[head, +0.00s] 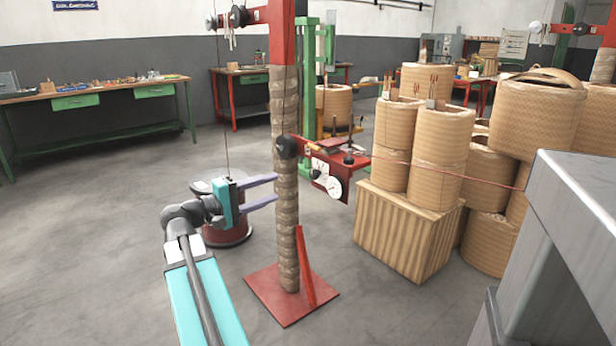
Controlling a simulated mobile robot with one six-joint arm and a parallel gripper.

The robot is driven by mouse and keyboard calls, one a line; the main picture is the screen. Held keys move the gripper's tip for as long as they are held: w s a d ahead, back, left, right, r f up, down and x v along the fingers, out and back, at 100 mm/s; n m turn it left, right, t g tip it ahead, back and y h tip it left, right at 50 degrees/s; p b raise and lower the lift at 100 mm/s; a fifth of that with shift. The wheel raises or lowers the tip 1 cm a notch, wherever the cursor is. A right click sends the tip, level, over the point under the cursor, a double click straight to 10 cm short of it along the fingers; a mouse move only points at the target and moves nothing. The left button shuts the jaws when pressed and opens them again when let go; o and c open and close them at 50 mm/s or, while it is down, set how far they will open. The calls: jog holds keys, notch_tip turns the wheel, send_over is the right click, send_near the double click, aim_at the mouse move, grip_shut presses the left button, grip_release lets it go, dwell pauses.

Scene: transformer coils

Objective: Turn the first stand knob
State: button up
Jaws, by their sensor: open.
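A stand with a tall wrapped post (287,230) rises from a red base plate (268,296). A round black knob (286,146) sits on the post at mid-height, where a red bracket with white dials (327,182) reaches right. Another dark knob (238,16) is on the red arm at the top. I cannot tell which knob is the first. My gripper (276,189) has two purple fingers, apart and empty. Their tips end at the post's left edge, below the mid-height knob. Whether they touch the post is unclear.
A dark red round base (226,228) stands on the floor behind my gripper. Wrapped coils (440,150) stand on a wooden block (405,232) at right. A thin red wire (440,166) runs to the bracket. A grey metal block (580,210) fills the right front. Floor at left is clear.

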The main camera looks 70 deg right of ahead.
aim_at(311, 174)
jog(key=n+p, duration=0.6)
jog(key=p, duration=0.3)
jog(key=n+p, duration=0.6)
jog(key=p, duration=0.4)
jog(key=n+p, duration=0.6)
jog(key=p, duration=0.3)
jog(key=shift+s+a+r+n, duration=0.1)
jog(key=shift+s+r+n, duration=0.15)
jog(key=shift+n, duration=0.15)
jog(key=shift+p+x, duration=1.05)
jog(key=shift+x, duration=5.85)
jog(key=shift+w+f, duration=0.1)
jog(key=shift+w, duration=0.05)
